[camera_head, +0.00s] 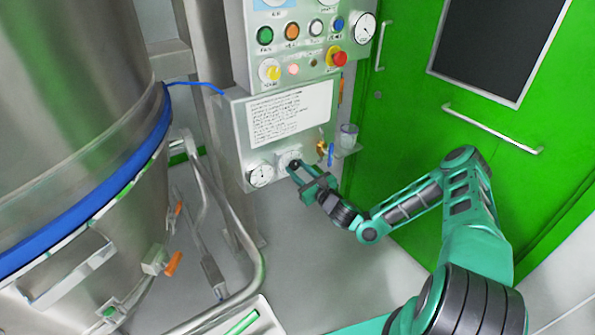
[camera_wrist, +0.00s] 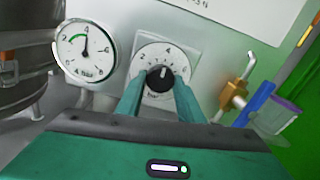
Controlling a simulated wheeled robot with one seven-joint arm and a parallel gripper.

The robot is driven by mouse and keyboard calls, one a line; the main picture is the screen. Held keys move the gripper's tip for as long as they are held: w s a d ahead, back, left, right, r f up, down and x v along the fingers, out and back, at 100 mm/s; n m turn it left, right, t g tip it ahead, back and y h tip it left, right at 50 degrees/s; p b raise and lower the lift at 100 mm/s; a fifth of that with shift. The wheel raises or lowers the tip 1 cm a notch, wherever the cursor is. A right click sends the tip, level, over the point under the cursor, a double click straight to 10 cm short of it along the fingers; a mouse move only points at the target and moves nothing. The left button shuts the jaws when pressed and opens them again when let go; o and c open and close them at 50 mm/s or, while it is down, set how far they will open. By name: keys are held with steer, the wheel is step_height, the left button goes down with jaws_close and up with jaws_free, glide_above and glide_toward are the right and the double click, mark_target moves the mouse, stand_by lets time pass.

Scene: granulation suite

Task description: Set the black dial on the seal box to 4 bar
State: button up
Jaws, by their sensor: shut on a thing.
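The black dial (camera_wrist: 158,79) sits on a pale round scale plate on the front of the grey seal box (camera_head: 237,135). My gripper (camera_wrist: 159,88) is shut on the dial, one green finger on each side of it. The dial's white mark points nearly straight up, close to a numeral that looks like 4 at the top of the scale. Small print below the dial is partly hidden by my fingers. In the head view, my gripper (camera_head: 296,168) covers much of the dial at the box's lower edge.
A round white gauge (camera_wrist: 86,50) is left of the dial, its needle near upright. A brass valve with a blue handle (camera_wrist: 254,104) and a clear cup (camera_wrist: 280,118) are to the right. A steel vessel (camera_head: 70,110) stands left; a green door (camera_head: 420,120) is right.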

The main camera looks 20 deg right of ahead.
steer(key=shift+d, duration=0.1)
steer(key=o, duration=1.1)
steer(key=shift+c, duration=0.2)
steer(key=v, duration=1)
steer(key=shift+s, duration=0.3)
steer(key=shift+d, duration=0.1)
